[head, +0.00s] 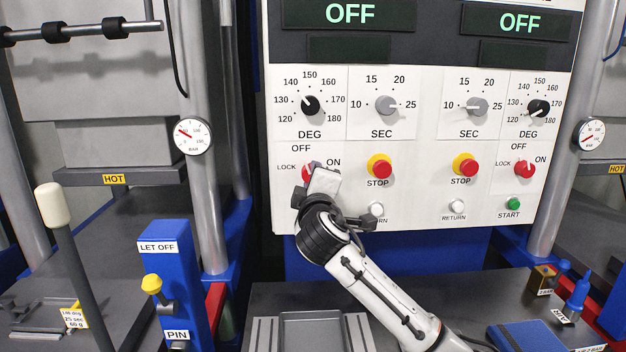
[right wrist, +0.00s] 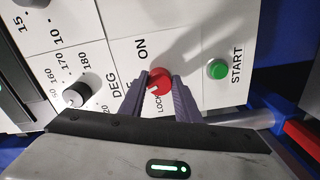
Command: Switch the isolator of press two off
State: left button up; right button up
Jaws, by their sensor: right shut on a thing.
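The red isolator knob (head: 306,171) of the left control set is mostly hidden by my right gripper (head: 311,178) in the head view. In the right wrist view my right gripper (right wrist: 161,85) is shut on this knob (right wrist: 160,79), one finger on each side. The knob's white mark points down-left in that view, to the side away from ON and near LOCK; the OFF label is hidden there by a finger. The right control set has its own red isolator knob (head: 524,169), which nothing touches. My left gripper is out of view.
Both displays (head: 350,13) read OFF. A red stop button (head: 379,168) sits right of the held knob. A green start button (right wrist: 217,69) lies close to my fingers. The blue LET OFF post (head: 172,260) stands at the left, a dark tray (head: 312,318) below.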

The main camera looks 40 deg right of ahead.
jog(key=shift+f, duration=0.1)
jog(key=o, duration=1)
jog(key=shift+o, duration=0.2)
jog(key=shift+s+a, duration=0.1)
jog(key=b+v, duration=0.1)
jog(key=v, duration=0.9)
jog(key=shift+b, duration=0.3)
jog(key=shift+s, duration=0.1)
